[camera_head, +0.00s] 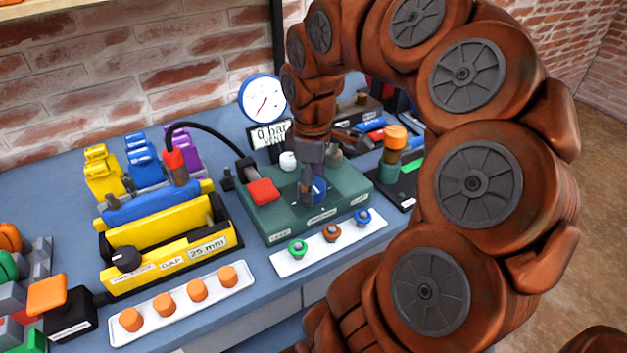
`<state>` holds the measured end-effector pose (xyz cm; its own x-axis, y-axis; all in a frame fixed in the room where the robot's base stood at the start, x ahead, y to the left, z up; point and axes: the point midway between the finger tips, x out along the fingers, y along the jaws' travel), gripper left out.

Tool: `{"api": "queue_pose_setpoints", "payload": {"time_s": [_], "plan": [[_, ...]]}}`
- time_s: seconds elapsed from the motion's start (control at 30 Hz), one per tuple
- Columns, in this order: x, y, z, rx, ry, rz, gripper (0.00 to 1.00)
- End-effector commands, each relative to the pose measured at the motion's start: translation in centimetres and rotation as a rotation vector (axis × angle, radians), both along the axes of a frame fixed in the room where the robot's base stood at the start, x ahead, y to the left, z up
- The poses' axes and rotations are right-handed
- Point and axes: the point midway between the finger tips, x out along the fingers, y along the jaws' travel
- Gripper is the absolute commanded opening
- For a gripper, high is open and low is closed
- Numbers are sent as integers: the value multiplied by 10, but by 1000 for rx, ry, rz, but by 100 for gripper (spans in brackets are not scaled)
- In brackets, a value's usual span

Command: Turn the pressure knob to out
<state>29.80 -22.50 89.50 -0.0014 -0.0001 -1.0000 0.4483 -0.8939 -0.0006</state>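The pressure knob (320,187) shows as a small blue knob on top of the green box (268,222), near its front edge. A label, too small to read surely, sits on the box front below it. My gripper (313,192) points down at the blue knob from above, with its dark fingers at the knob and partly covering it. I cannot tell whether the fingers are closed on the knob or only beside it. The knob's pointer and marks are mostly hidden. Behind, a display (269,135) reads about 0 bar, below a round white gauge (263,99) with a red needle.
A white strip (292,262) with three coloured pegs lies in front. A yellow vice-like fixture (170,262) stands left. An orange-topped post (395,138) stands right.

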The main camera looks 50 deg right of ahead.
Motion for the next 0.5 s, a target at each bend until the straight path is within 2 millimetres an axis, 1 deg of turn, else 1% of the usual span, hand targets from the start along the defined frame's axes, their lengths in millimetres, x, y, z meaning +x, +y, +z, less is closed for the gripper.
{"api": "queue_pose_setpoints", "payload": {"time_s": [0.17,0.27,0.37,0.5], "plan": [[0,0,2,0,-1,0,84],[1,0,8,-1,-2,0,84],[2,0,19,-3,-5,1,84],[2,0,41,-2,-5,1,84]]}}
